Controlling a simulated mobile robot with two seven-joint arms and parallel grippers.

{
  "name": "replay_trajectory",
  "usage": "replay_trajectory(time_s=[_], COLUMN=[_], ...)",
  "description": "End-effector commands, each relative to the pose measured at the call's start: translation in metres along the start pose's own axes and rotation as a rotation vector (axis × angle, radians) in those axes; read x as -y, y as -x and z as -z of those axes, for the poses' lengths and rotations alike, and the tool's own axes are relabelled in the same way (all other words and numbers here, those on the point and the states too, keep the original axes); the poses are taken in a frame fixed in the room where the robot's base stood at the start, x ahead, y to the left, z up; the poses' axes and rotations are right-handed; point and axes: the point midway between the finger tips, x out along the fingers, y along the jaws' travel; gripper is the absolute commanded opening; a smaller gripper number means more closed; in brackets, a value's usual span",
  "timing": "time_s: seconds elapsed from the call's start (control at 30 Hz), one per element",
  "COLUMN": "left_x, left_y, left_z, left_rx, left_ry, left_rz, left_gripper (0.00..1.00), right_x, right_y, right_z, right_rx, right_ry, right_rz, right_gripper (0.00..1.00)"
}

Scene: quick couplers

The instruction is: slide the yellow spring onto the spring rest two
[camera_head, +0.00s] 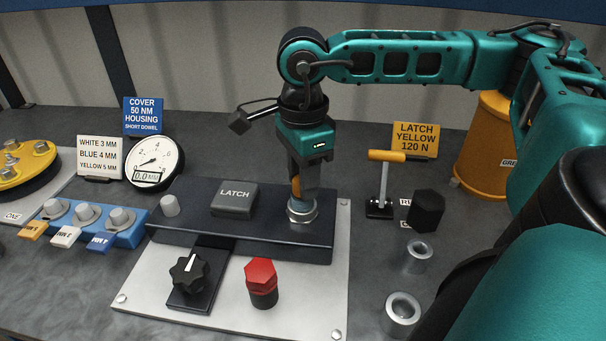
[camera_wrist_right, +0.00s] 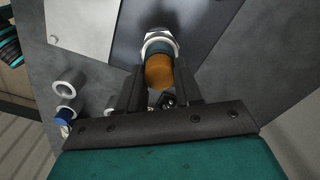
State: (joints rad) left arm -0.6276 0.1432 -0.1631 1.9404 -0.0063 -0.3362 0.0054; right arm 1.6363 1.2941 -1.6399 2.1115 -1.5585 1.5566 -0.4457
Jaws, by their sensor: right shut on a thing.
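My right gripper (camera_head: 302,190) points down over the right end of the black block (camera_head: 190,233). Its fingers are shut on an orange-yellow round piece (camera_head: 296,187), which also shows end-on between the fingers in the wrist view (camera_wrist_right: 159,71). A silver collar (camera_head: 302,211) on the block lies right below the piece. The collar shows behind a dark teal band in the wrist view (camera_wrist_right: 158,39). No spring coils can be made out. I cannot tell which part is spring rest two. A blue holder (camera_head: 125,222) with grey knobs and orange, white and blue tags stands at left. My left gripper is not in view.
A LATCH box (camera_head: 234,199), a black knob (camera_head: 189,272) and a red-topped knob (camera_head: 262,277) are near the gripper. An orange-handled lever (camera_head: 383,180) stands to the right. Two metal sleeves (camera_head: 417,256) (camera_head: 402,309) stand at front right. A dial gauge (camera_head: 154,162) is at left.

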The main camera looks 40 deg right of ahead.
Motion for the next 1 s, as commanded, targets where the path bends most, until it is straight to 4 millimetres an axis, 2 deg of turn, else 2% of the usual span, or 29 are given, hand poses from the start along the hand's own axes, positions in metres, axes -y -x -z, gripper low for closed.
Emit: replay_trajectory(time_s=[1.0], left_x=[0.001], left_y=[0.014], left_z=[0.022], left_rx=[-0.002], left_ry=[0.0], left_rz=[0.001], left_gripper=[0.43], right_x=[0.0], right_y=[0.037], right_z=[0.0], right_rx=[0.001], right_ry=[0.0], right_rz=[0.001], right_gripper=[0.0])
